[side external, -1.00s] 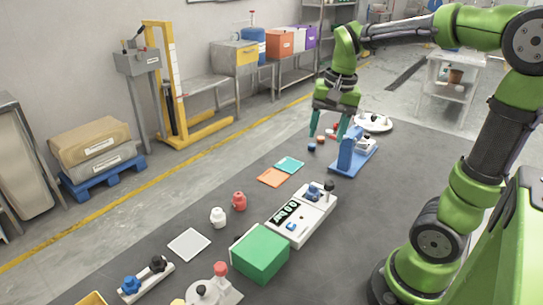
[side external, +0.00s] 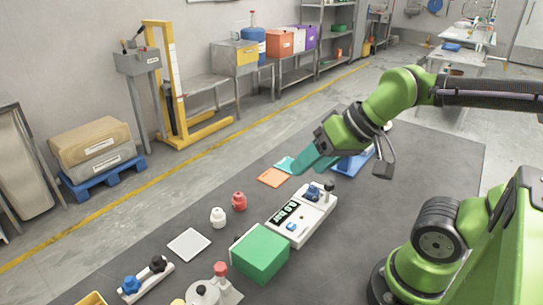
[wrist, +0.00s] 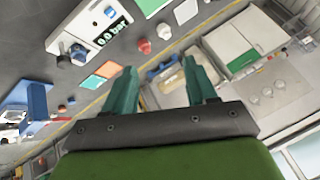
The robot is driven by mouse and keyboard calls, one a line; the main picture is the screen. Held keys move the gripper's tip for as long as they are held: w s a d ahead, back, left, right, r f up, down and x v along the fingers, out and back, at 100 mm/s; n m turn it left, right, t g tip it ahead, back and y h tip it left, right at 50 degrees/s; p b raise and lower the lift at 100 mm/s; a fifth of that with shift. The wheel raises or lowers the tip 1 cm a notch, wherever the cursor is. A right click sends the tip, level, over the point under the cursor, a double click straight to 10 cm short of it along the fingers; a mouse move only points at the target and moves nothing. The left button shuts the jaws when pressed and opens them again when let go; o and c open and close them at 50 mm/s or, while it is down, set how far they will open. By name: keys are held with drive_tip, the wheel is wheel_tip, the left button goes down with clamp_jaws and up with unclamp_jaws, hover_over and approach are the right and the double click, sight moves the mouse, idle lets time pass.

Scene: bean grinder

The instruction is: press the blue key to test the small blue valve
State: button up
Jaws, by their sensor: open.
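The white tester (side external: 316,222) stands on the dark mat; its display reads about 0.0 bar. The blue key (side external: 291,226) sits on its near end, below the display, and it also shows in the wrist view (wrist: 109,11). The small blue valve (side external: 311,194) is seated at the tester's far end beside a dark knob (side external: 329,187); in the wrist view the valve (wrist: 78,54) is at upper left. My gripper (side external: 305,163) is open and empty, in the air above and beyond the tester, apart from the key and valve. Its teal fingers (wrist: 159,66) show spread in the wrist view.
A green box (side external: 262,254) stands close against the tester's near end. Red (side external: 239,201) and white (side external: 218,218) small items are to its left. Orange (side external: 272,178) and teal flat squares lie near my fingers. A blue stand (side external: 352,163) is partly behind my gripper.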

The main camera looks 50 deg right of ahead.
clamp_jaws()
idle(1.5)
